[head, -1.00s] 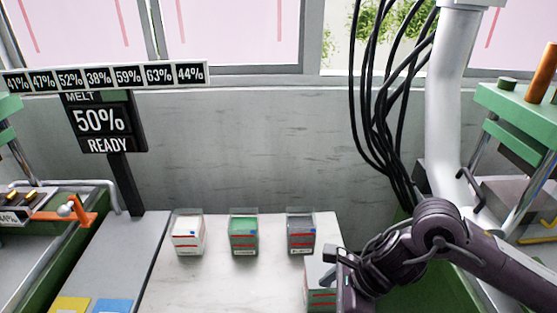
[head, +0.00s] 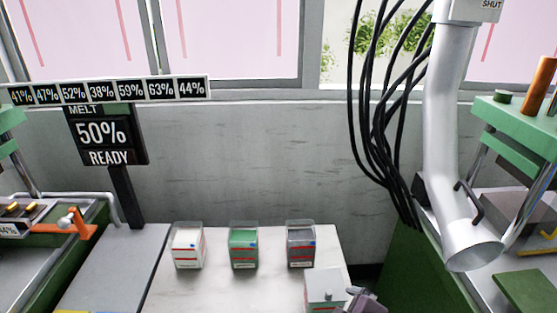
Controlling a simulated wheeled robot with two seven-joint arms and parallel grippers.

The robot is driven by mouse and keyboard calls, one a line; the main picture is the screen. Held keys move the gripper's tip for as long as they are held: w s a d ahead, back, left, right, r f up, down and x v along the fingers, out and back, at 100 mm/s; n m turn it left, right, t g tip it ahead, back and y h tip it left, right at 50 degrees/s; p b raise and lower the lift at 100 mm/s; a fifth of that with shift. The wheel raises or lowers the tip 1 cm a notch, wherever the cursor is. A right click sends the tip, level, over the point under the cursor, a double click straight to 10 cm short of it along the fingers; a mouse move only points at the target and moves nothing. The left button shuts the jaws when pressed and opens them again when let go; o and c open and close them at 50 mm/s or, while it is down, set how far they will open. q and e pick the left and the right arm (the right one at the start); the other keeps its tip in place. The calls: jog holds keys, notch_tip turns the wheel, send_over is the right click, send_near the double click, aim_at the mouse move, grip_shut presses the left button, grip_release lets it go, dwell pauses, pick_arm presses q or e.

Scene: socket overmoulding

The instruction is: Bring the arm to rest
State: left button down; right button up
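My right gripper (head: 362,300) shows only in part at the bottom edge of the head view, just right of a white-topped box (head: 325,288) at the table's right front. Its fingers are too cut off to tell whether they are open or shut, and I cannot tell whether it touches the box. The rest of the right arm is out of view. My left gripper is not in view.
Three clear-topped bins, white (head: 188,248), green (head: 243,249) and grey (head: 300,246), stand in a row on the pale table (head: 220,292). A silver duct (head: 450,120) and black cables (head: 385,120) hang at right. A sign (head: 104,134) reads 50% READY.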

jog(key=s+d+f+m+g+h, duration=0.2)
jog(key=s+d+f+m+g, duration=0.3)
jog(key=s+d+m, duration=0.4)
jog(key=s+a+f, duration=0.1)
jog(key=s+f, duration=0.2)
jog(key=f, duration=2.9)
jog(key=s+d+f+g, duration=0.2)
jog(key=s+d+f, duration=0.1)
jog(key=s+f, duration=1.4)
jog(key=shift+s, duration=0.9)
jog(key=shift+d, duration=0.1)
